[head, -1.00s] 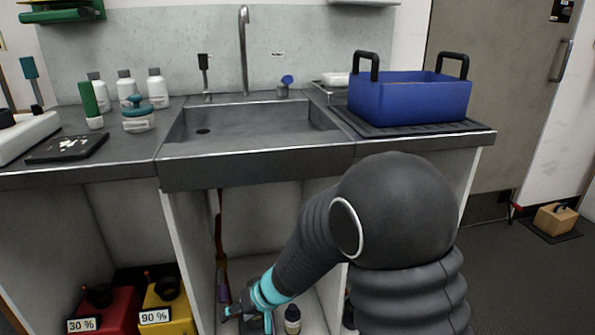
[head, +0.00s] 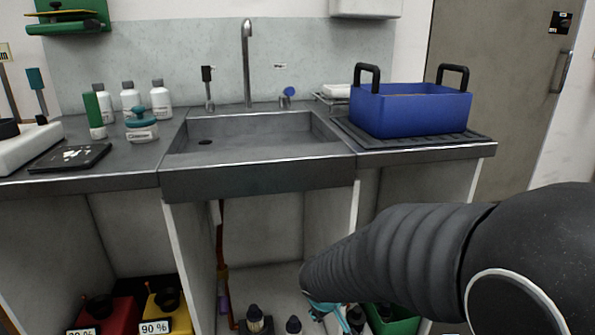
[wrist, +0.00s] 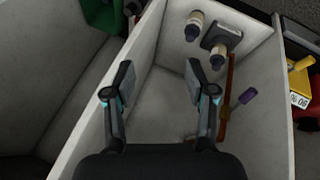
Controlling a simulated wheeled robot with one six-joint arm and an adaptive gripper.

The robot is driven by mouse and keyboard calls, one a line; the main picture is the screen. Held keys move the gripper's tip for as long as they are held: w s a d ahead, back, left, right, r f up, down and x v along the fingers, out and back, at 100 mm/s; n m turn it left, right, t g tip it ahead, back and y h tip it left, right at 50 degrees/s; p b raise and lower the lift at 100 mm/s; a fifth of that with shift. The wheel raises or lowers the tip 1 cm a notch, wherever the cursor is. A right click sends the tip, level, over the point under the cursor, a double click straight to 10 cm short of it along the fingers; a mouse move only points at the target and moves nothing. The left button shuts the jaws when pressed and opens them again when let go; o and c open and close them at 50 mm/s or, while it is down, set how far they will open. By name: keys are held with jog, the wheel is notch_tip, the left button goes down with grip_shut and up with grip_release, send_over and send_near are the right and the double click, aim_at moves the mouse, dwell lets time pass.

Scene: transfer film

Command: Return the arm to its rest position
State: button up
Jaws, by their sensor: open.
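My gripper (wrist: 158,88) is open and empty in the wrist view, its two fingers spread apart inside the white-walled cabinet under the sink. In the head view my arm reaches in from the right toward that cabinet, and only a small teal part of the gripper end shows low down. The fingertips are hidden there. Two dark-capped bottles stand in the cabinet beyond the fingers, one a pale bottle (wrist: 194,26) and one on a dark base (wrist: 221,40). Nothing is between the fingers.
The sink (head: 255,180) is above. A blue crate (head: 410,112) stands on the right counter. A green container (head: 402,325) is low at right. Red (head: 105,318) and yellow (head: 168,318) containers stand low at left. A cabinet wall (wrist: 118,75) is beside my gripper.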

jog(key=s+d+r+m+y, duration=0.1)
jog(key=s+d+r+m, duration=0.1)
jog(key=s+d+r, duration=0.2)
jog(key=s+d+r+m+y, duration=0.1)
jog(key=s+d+r+m, duration=0.2)
jog(key=s+r, duration=0.7)
jog(key=s, duration=0.5)
jog(key=shift+s+d+r, duration=0.2)
jog(key=shift+s+d, duration=0.05)
jog(key=shift+d, duration=0.15)
jog(key=shift+s+d+r, duration=0.1)
jog(key=shift+d+r, duration=0.05)
jog(key=shift+r, duration=0.1)
jog(key=shift+c, duration=1.3)
jog(key=shift+d+m, duration=0.15)
jog(key=shift+m, duration=0.15)
